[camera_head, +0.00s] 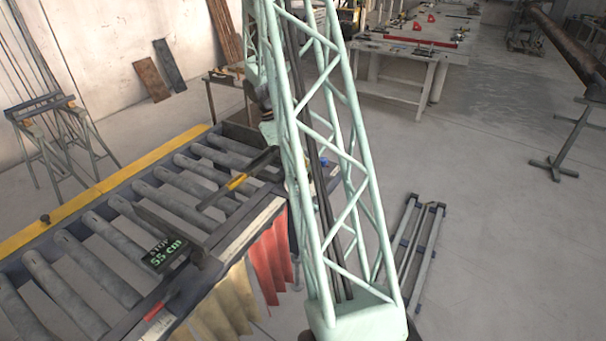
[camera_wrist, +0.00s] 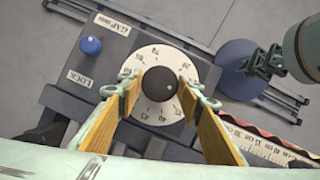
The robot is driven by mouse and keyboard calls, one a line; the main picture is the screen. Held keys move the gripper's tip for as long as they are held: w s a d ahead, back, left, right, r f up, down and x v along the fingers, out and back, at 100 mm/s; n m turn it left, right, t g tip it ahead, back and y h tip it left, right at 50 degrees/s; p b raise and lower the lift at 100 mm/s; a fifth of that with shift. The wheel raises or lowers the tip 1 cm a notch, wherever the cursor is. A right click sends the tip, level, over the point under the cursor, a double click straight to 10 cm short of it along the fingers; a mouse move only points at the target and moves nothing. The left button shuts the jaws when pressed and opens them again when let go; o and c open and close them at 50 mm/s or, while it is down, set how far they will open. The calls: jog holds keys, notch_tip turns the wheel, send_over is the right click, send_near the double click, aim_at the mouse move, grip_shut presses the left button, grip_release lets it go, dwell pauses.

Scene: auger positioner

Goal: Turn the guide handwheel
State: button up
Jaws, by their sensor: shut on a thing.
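In the wrist view, the guide handwheel is a round black knob (camera_wrist: 159,84) at the centre of a white numbered dial (camera_wrist: 160,117). The dial sits on a grey housing (camera_wrist: 118,58). My gripper (camera_wrist: 161,80) has its two yellow-sided fingers on the left and right of the knob, shut on it. A blue knob (camera_wrist: 91,46) stands on the same housing, between plates reading LOCK and GAP. In the head view the handwheel and my gripper cannot be made out.
A roller conveyor (camera_head: 95,225) with a yellow edge fills the left of the head view. A sign (camera_head: 163,252) on it reads STOP 55 cm. Red and yellow strips (camera_head: 268,262) hang from its side. A ruler (camera_wrist: 262,147) lies at lower right in the wrist view.

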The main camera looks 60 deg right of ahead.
jog(key=n+h, duration=0.1)
jog(key=n, duration=0.1)
jog(key=n+t, duration=0.1)
jog(key=n, duration=0.2)
jog(key=shift+s+a+f+h+b, duration=0.1)
jog(key=shift+s+a+h+b, duration=0.1)
jog(key=shift+h+b, duration=0.2)
jog(key=o, duration=0.9)
jog(key=shift+d, duration=0.1)
jog(key=shift+c, duration=0.2)
jog(key=shift+w, duration=0.15)
jog(key=shift+v, duration=0.85)
jog(key=v, duration=1)
jog(key=shift+r, duration=0.25)
